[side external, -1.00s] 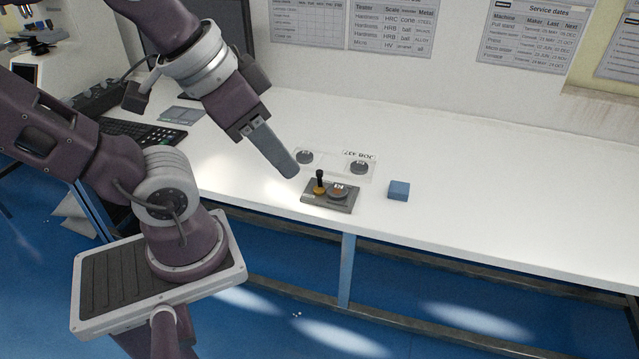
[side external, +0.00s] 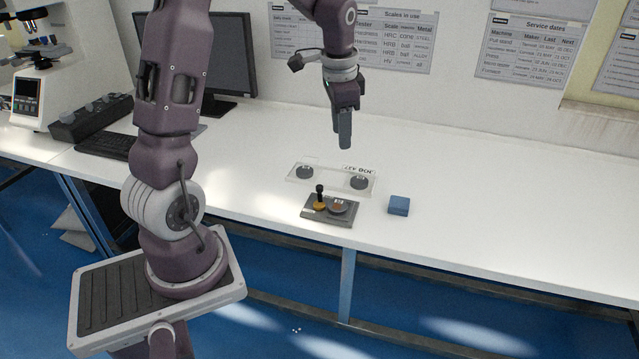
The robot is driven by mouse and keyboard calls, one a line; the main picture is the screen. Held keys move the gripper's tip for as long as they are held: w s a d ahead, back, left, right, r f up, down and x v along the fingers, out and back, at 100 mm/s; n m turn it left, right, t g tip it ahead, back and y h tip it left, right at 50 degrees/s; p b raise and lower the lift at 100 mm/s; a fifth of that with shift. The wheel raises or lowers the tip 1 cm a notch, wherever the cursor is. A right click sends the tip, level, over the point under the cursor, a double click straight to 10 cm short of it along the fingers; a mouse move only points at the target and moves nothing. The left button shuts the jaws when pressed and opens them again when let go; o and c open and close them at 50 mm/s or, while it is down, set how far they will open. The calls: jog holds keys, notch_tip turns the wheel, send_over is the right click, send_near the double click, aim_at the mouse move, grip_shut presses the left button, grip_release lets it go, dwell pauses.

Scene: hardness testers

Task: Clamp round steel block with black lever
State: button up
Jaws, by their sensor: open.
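A dark grey fixture plate (side external: 342,219) lies near the front edge of the white bench. A black lever (side external: 319,191) stands upright on its left part, over an orange-yellow base (side external: 319,206). A round steel block (side external: 338,207) with a brownish top sits on the plate just right of the lever. Whether the lever's clamp touches the block is too small to tell. My gripper (side external: 345,146) hangs pointing down above the bench, behind and above the fixture, apart from everything. Its fingers overlap in this view, and nothing shows between them.
A clear tray (side external: 330,180) with two dark round blocks (side external: 304,172) (side external: 359,182) lies just behind the fixture. A blue block (side external: 399,205) sits to its right. A monitor (side external: 225,55), keyboard (side external: 108,145) and microscope (side external: 42,75) stand at left. The bench's right side is clear.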

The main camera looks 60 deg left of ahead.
jog(key=m+g+h, duration=0.1)
send_near(319, 186)
notch_tip(319, 186, down, 8)
jog(key=shift+w+f, duration=0.15)
grip_shut()
